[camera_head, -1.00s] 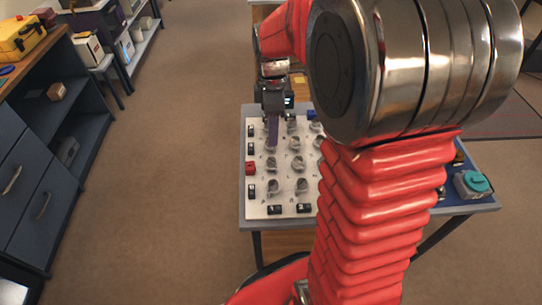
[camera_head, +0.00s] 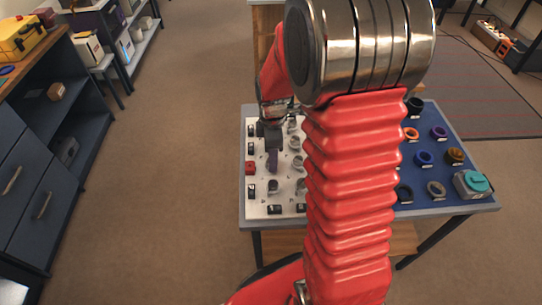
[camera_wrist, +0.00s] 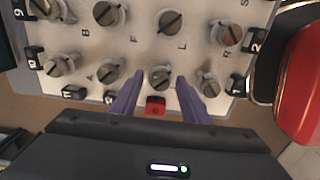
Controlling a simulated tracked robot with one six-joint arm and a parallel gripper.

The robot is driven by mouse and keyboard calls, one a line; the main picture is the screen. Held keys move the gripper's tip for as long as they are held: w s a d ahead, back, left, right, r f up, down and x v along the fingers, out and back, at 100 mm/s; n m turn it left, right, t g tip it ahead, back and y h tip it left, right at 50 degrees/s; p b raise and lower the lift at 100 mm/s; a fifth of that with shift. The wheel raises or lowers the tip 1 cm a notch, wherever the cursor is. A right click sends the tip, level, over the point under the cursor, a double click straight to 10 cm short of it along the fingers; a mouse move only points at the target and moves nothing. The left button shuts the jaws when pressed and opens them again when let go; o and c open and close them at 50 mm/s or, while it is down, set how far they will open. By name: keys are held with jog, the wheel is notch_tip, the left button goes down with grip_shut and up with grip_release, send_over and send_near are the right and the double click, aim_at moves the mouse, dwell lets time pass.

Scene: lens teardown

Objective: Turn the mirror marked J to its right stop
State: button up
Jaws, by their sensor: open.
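Several small metal mirror knobs with slotted tops stand in rows on a white panel (camera_head: 260,211), which also shows in the wrist view (camera_wrist: 138,45). In the wrist view, one knob (camera_wrist: 160,77) sits between the purple fingertips of my open gripper (camera_wrist: 158,82). I cannot see the fingers touching it. Letters such as B, F, L and R are printed beside other knobs. I cannot read a J, so I cannot tell which mirror carries that mark. In the head view my gripper (camera_head: 272,160) is over the panel's left part, and my arm hides its right side.
A red block (camera_head: 250,168) sits at the panel's left edge among black numbered blocks (camera_head: 275,210). The red block also shows in the wrist view (camera_wrist: 155,105). Right of my arm, a blue mat (camera_head: 438,200) holds several rings and a teal-topped box (camera_head: 473,184).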

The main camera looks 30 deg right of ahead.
jog(key=shift+c, duration=0.5)
jog(key=c, duration=0.9)
jog(key=shift+w+a, duration=0.1)
jog(key=shift+c, duration=0.3)
